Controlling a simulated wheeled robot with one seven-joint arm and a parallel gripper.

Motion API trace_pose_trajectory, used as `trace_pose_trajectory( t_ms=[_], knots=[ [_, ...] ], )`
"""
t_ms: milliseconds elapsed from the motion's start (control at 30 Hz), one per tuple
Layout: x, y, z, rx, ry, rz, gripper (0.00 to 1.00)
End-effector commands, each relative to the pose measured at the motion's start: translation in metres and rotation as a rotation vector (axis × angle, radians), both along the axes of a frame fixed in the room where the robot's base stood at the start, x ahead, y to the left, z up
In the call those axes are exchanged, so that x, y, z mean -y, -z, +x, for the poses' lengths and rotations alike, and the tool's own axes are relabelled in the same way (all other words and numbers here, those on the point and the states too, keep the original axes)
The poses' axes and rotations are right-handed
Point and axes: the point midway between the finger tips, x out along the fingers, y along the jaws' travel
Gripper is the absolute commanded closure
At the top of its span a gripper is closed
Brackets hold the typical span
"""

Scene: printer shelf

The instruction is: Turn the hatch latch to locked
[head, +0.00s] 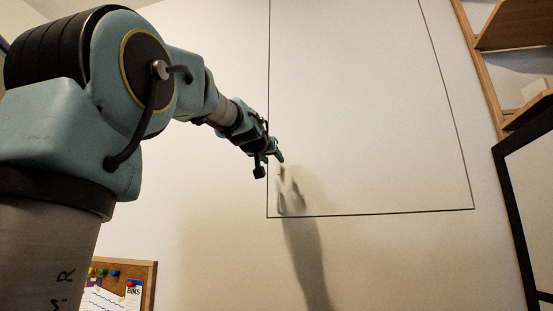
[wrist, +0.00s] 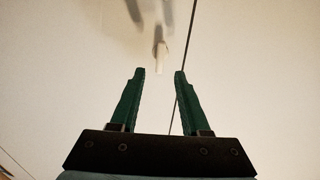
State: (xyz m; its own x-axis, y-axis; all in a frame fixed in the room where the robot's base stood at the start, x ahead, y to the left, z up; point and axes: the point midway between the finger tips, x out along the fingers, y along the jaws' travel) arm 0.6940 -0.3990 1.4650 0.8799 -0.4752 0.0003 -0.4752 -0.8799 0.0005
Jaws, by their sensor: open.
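The hatch (head: 370,110) is a pale wall panel outlined by a thin dark seam. The latch (wrist: 160,57) shows in the wrist view as a small pale piece, just beyond and between my fingertips, close to the seam. In the head view the latch (head: 280,170) is a tiny pale spot near the hatch's lower left edge, partly lost beside my gripper. My gripper (wrist: 159,72) has two green fingers spread apart with nothing between them. In the head view my gripper (head: 278,155) is in front of the hatch's left edge. The latch's exact angle is hard to tell.
A cork board (head: 150,275) with pins and papers hangs at the lower left. Wooden shelves (head: 515,25) stand at the upper right, with a dark-framed board (head: 530,190) below them. The wall (head: 420,260) under the hatch is bare, apart from my arm's shadow.

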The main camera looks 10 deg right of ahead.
Motion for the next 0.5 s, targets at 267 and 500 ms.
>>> trace_pose_trajectory(
  t_ms=[267, 500],
  knots=[
    [0.020, -0.004, 0.035, -0.001, 0.002, 0.000, 0.54],
    [0.025, 0.000, 0.046, 0.000, 0.000, 0.001, 0.54]
  ],
)
